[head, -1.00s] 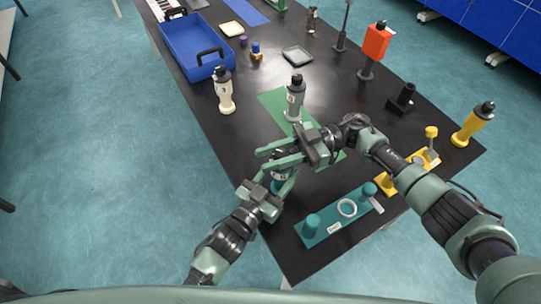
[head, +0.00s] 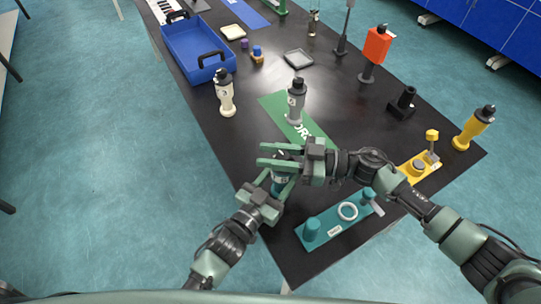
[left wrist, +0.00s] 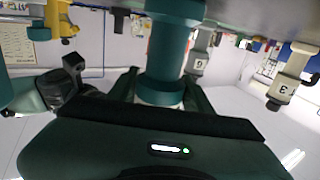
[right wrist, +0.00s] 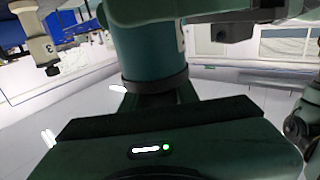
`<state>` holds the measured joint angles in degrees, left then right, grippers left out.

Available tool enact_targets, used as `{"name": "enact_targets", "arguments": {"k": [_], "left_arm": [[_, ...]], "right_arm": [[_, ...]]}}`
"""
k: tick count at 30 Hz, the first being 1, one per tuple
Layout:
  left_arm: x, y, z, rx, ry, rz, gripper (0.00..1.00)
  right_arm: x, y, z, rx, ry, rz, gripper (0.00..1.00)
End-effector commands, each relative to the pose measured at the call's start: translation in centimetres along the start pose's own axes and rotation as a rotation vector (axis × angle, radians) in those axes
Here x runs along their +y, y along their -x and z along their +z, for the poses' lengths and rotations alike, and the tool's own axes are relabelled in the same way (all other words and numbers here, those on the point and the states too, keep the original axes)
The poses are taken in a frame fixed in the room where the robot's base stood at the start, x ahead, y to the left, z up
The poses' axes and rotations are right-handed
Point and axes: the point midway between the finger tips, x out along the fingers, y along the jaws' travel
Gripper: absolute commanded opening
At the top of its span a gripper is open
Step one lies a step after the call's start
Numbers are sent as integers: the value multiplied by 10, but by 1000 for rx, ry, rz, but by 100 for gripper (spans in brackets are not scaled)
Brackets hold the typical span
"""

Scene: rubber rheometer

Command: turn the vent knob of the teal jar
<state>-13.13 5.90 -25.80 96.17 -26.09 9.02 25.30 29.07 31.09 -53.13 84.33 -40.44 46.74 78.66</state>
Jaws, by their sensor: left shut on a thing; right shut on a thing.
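The teal jar (head: 279,184) stands near the front left of the black table, mostly hidden by my grippers. My left gripper (head: 273,188) is shut on its body from the front. The jar fills the middle of the left wrist view (left wrist: 166,60). My right gripper (head: 280,158) is above the left one and is shut at the jar's top; the vent knob is hidden between its fingers in the head view. The right wrist view shows a dark teal cylinder of the jar (right wrist: 152,55) with a dark band.
A teal plate (head: 328,232) with a white ring lies to the right. A grey jar (head: 296,100) stands by the green mat (head: 318,141), a cream jar (head: 225,95) farther left. A yellow stand (head: 420,168), yellow jar (head: 474,128) and blue tray (head: 190,65) are farther off.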

Motion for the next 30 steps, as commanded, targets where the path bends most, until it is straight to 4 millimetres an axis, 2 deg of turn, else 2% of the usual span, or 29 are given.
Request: {"name": "enact_targets", "arguments": {"k": [10, 25, 26, 27, 28, 30], "left_arm": [[1, 0, -1, 2, 0, 2, 3], [2, 0, -1, 2, 0, 3, 3], [2, 0, -1, 2, 0, 3, 3], [2, 0, -1, 2, 0, 3, 3], [2, 0, -1, 2, 0, 3, 3], [1, 0, -1, 2, 0, 2, 3]], "right_arm": [[3, 0, 0, 0, -1, 137, 0], [5, 0, 0, -1, -1, 159, 0], [5, 0, 0, -1, -1, 159, 32], [5, 0, 0, -1, -1, 158, 43], [5, 0, 0, -1, -1, 158, 52], [5, 0, 0, -1, -1, 158, 52]]}}
